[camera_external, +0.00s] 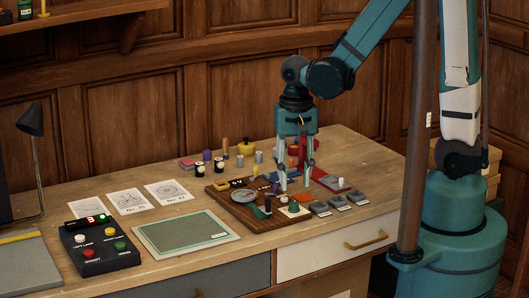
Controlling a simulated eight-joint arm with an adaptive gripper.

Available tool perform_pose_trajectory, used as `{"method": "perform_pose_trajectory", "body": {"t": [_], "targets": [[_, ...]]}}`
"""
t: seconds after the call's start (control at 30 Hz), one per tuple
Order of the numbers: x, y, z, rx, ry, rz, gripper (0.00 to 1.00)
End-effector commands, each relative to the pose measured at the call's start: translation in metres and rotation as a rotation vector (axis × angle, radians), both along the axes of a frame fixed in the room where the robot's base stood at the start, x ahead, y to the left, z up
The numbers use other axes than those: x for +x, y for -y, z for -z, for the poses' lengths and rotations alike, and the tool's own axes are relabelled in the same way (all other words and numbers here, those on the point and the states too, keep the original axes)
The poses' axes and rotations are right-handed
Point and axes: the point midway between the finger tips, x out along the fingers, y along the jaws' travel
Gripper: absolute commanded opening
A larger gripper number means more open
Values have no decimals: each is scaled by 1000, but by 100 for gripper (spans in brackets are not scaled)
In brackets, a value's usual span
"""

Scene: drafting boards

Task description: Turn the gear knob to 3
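A brown board (228,207) on the desk carries several small controls, among them a round grey dial (243,196), a dark green knob (294,208) on a pale plate and a dark green lever-like piece (262,211). I cannot tell for sure which of them is the gear knob, and no number 3 setting is readable on the board. My gripper (295,186) points straight down over the right part of the board, with its two fingers apart. It is behind and above the green knob. Whether its tips touch anything is unclear.
A black button box (98,247), a green mat (185,234) and several paper cards (129,201) lie left of the board. Small grey blocks (338,202) and a red piece with a white knob (333,183) lie right. Several small cylinders (226,149) stand behind.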

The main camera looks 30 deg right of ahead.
Motion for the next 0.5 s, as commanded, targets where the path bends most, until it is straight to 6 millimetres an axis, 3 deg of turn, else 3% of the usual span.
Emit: {"method": "perform_pose_trajectory", "body": {"t": [0.5], "targets": [[0,0,48,0,0,0,31]]}}
